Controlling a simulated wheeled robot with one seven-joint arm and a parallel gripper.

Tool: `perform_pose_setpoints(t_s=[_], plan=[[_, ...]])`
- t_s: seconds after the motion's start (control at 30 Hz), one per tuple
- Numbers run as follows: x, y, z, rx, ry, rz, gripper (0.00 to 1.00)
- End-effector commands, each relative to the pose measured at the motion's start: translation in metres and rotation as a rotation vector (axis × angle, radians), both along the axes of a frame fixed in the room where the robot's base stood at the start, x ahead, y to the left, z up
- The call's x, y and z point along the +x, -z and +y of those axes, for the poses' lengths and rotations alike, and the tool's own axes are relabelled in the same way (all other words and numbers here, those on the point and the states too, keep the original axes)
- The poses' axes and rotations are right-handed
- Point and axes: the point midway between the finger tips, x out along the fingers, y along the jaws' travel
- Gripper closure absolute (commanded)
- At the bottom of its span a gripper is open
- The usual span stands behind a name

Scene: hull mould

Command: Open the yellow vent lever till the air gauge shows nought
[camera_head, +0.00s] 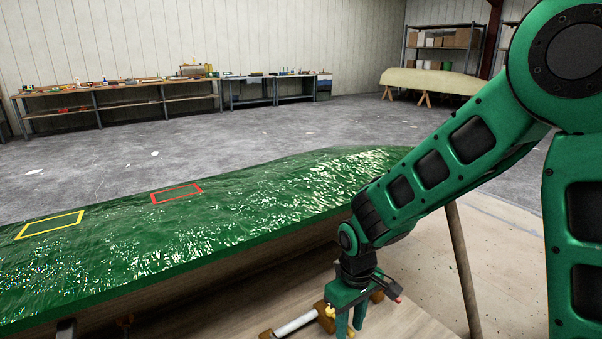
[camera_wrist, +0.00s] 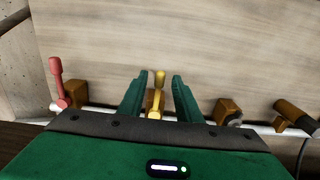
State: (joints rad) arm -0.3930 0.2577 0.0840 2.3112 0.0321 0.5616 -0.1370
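The yellow vent lever (camera_wrist: 157,98) stands on a white pipe (camera_wrist: 97,112) in the wrist view. My gripper (camera_wrist: 161,78) is open, with one green finger on each side of the lever. I see a gap between the lever and the fingers, though the depth is hard to judge. In the head view my gripper (camera_head: 350,322) points down over the pipe (camera_head: 295,325), and a bit of yellow (camera_head: 330,312) shows at its left. I cannot make out an air gauge face in either view.
A red lever (camera_wrist: 60,84) stands on the same pipe left of the yellow one. The green hull mould (camera_head: 230,215) with a yellow and a red outlined patch lies beyond my arm. Benches (camera_head: 120,90) line the wall.

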Motion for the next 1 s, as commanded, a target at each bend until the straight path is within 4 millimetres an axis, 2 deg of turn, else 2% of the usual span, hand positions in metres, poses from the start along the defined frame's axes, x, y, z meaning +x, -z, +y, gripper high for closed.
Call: perform_pose_setpoints(t_s=[0.13, 0.27, 1.0], plan=[[0.0001, -0.0002, -0.0001, 0.0, 0.0, 0.0, 0.69], [0.0001, -0.0003, -0.0001, 0.0, 0.0, 0.0, 1.0], [-0.0033, -0.0006, 0.0049, 0.0, 0.088, 0.0, 1.0]])
